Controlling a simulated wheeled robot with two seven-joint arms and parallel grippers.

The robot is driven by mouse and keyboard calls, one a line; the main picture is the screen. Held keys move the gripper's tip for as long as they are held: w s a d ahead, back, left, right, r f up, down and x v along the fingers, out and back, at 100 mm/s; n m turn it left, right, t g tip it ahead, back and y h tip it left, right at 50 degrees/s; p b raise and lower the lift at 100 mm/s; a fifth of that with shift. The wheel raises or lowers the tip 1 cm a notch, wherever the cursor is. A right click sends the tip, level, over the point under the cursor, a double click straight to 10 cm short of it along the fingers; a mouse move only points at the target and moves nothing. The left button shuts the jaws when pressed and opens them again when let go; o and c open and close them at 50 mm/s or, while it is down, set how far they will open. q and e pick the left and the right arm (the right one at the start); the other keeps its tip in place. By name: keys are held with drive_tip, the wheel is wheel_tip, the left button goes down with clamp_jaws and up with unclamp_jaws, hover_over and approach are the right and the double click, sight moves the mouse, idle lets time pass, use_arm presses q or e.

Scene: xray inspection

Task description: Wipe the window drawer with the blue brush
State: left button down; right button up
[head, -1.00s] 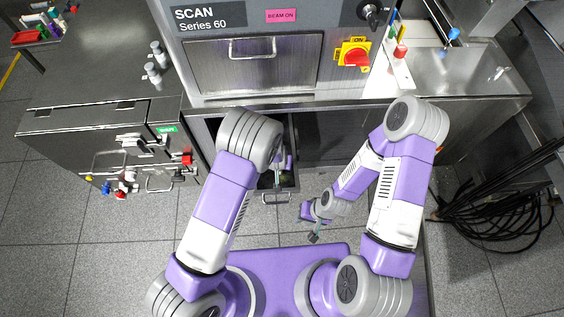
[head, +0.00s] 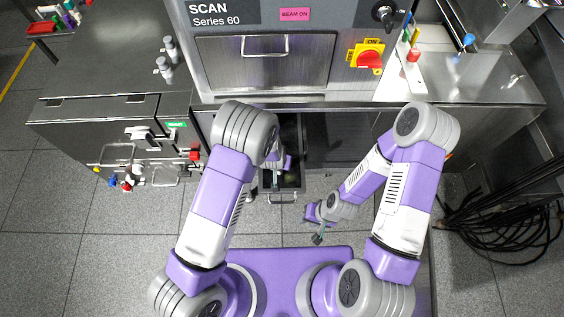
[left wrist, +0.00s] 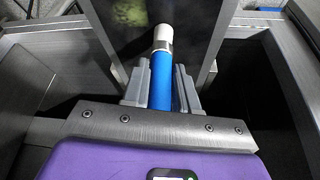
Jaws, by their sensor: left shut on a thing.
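An open drawer (head: 300,186) stands out below the scanner cabinet, its handle toward me. My left gripper (head: 275,178) reaches down into or over it, largely hidden by my left arm. In the left wrist view my left gripper (left wrist: 162,84) is shut on the blue brush (left wrist: 161,82), a blue cylinder with a whitish end pointing away. Ahead of it is a dark panel (left wrist: 190,28) with a greenish smudge at its upper left; I cannot tell whether the brush touches it. My right gripper (head: 318,238) hangs near the base, too small to tell open or shut.
The scanner front (head: 262,62) and its closed upper door rise behind the drawer. A steel cabinet (head: 110,125) stands at the left and a steel counter (head: 470,80) at the right. Black cables (head: 505,225) lie on the floor at the right.

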use_arm(q)
drive_tip(key=shift+a, duration=0.15)
drive_tip(key=shift+a, duration=0.95)
drive_tip(key=shift+a+b, duration=0.35)
drive_tip(key=shift+a, duration=0.6)
drive_tip(key=shift+d, duration=0.15)
drive_tip(key=shift+d, duration=0.85)
drive_tip(key=shift+d, duration=0.95)
drive_tip(key=shift+d, duration=0.1)
